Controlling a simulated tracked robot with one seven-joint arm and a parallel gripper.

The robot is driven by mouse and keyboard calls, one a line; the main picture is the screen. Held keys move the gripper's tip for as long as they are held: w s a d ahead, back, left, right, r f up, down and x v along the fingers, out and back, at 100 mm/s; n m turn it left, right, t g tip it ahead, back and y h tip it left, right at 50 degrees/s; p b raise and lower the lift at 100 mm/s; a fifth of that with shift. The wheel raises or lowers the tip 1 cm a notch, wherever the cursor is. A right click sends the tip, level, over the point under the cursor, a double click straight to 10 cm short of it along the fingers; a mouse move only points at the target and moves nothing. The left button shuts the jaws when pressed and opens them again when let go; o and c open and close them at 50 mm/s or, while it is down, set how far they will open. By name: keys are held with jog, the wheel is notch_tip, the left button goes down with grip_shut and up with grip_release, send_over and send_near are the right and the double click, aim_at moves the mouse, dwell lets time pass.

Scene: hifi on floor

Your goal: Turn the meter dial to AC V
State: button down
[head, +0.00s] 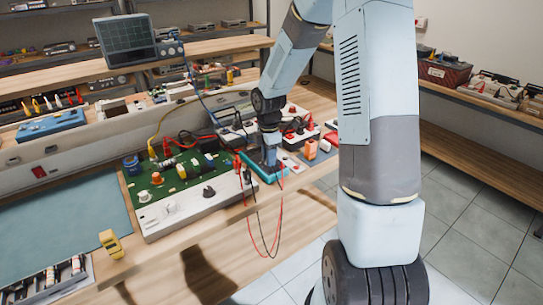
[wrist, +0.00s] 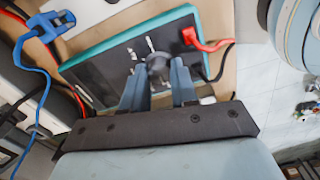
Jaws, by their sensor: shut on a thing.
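The meter (wrist: 112,78) is a dark-faced box with a teal rim, lying on the wooden bench. In the head view its teal edge (head: 267,186) shows beneath my gripper (head: 270,158). In the wrist view my gripper (wrist: 160,80) is shut on the round grey dial (wrist: 157,66), one finger on each side. Pale marks show on the face around the dial, too small to read. The dial's pointer direction cannot be told. A red plug (wrist: 205,41) with a black lead beside it sits at the meter's right edge.
A green circuit board with a white control panel (head: 196,208) stands left of the meter. Red and black leads (head: 262,235) hang over the bench's front edge. A blue clip lead (wrist: 43,70) lies beside the meter. An orange block (head: 311,149) is to the right.

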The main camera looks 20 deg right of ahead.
jog(key=shift+d, duration=0.2)
jog(key=shift+a, duration=0.2)
jog(key=m, duration=1.3)
jog(key=shift+w, duration=0.1)
jog(key=m, duration=0.3)
jog(key=shift+m, duration=0.4)
jog(key=m, duration=0.3)
jog(key=shift+m, duration=0.4)
jog(key=m, duration=0.6)
jog(key=shift+d, duration=0.1)
